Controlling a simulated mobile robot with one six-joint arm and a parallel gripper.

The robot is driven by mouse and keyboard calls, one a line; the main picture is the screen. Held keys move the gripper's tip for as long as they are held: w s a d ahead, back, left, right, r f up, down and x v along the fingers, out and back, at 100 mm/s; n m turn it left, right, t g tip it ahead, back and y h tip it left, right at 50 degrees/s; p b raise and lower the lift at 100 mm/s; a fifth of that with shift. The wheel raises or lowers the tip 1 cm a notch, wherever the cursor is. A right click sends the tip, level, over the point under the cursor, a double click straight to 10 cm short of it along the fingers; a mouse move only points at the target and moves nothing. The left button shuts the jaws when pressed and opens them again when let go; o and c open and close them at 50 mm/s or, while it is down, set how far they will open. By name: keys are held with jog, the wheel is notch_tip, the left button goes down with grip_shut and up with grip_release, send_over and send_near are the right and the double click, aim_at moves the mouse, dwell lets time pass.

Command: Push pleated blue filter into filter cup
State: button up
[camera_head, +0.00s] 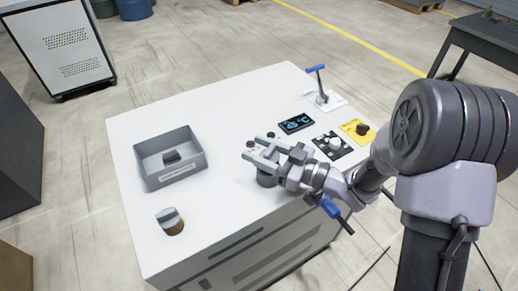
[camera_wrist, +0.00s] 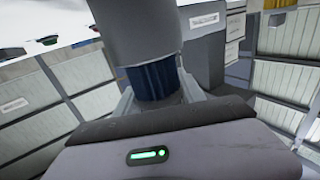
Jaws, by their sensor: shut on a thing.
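My gripper (camera_head: 262,151) is over the right part of the white table, above a grey cup (camera_head: 267,180). In the wrist view my gripper (camera_wrist: 155,85) is shut on the pleated blue filter (camera_wrist: 153,82), with a finger on either side. The filter lines up with the grey cup (camera_wrist: 145,35) and meets its rim. I cannot tell how much of it is inside the cup. In the head view the gripper hides the filter.
On the white table (camera_head: 225,210) are a grey labelled tray (camera_head: 190,172) holding a dark piece, a small brown-and-pale cylinder (camera_head: 170,221), a dark display (camera_head: 296,123), a black knob panel (camera_head: 332,146), a yellow button plate (camera_head: 357,131) and a blue-handled lever (camera_head: 319,82).

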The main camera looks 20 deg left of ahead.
jog(key=shift+f+b, duration=1.5)
jog(key=shift+f, duration=0.4)
dwell(6.1)
